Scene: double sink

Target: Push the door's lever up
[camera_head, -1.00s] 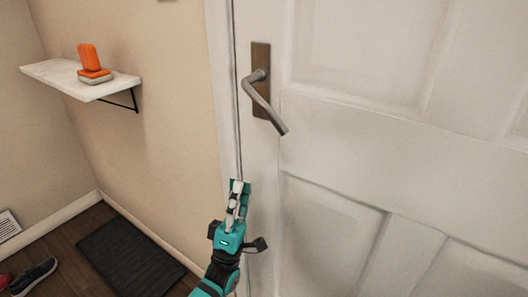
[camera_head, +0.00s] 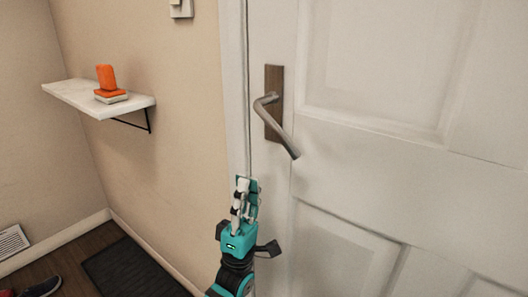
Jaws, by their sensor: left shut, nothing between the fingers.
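The white panelled door (camera_head: 380,130) fills the right half of the head view. Its grey metal lever (camera_head: 281,130) sits on a brown backplate (camera_head: 274,82) near the door's left edge and slants down to the right. My left gripper (camera_head: 246,184) is teal and black, points upward and is shut and empty. Its fingertips are in the picture below and to the left of the lever's free end, apart from it. My right gripper is not in view.
A white wall shelf (camera_head: 72,94) with an orange object (camera_head: 107,80) on it juts out at the left. A light switch (camera_head: 181,8) is at the top. A dark mat (camera_head: 130,268) and shoes (camera_head: 42,287) lie on the floor. The space around the lever is clear.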

